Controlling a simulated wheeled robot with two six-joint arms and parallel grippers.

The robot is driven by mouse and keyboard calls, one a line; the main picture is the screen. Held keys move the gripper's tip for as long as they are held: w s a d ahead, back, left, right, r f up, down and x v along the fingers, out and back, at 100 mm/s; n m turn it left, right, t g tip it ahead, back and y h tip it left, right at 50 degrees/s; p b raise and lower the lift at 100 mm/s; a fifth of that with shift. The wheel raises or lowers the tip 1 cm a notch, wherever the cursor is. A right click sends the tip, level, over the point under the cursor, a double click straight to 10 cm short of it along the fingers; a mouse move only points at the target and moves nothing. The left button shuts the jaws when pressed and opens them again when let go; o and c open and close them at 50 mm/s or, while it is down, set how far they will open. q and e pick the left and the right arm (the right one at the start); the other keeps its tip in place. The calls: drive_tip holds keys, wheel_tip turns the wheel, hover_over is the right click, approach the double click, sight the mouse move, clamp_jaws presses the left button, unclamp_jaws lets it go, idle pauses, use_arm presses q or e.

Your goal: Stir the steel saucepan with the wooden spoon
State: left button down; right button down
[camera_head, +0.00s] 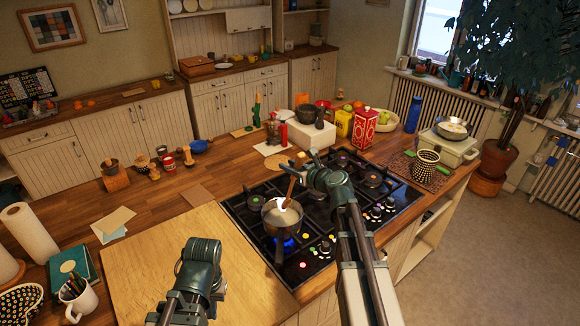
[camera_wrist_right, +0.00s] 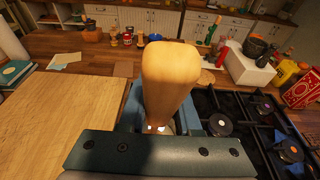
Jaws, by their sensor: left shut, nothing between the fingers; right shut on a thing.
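The steel saucepan (camera_head: 270,228) stands on the front left burner of the black hob, with pale contents inside and a blue flame under it. Its dark handle points toward me. My right gripper (camera_head: 303,178) is above the pan's far right side, shut on the wooden spoon (camera_head: 291,188). The spoon slants down, its lower end reaching into the pan; its tip is hidden. In the right wrist view the spoon's handle end (camera_wrist_right: 168,75) rises large between the fingers. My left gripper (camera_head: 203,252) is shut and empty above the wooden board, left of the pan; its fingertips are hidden.
The hob (camera_head: 335,235) has several other burners and lit knobs. A large wooden board (camera_head: 140,265) lies left of it. A red tin (camera_head: 363,128), a white box (camera_head: 311,134) and a frying pan (camera_head: 453,130) stand behind or right. Free counter lies behind the board.

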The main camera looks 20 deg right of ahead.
wheel_tip(320, 180, up, 8)
drive_tip(key=p, duration=0.7)
drive_tip(key=shift+r, duration=0.2)
drive_tip(key=shift+s+f, duration=0.1)
idle(0.5)
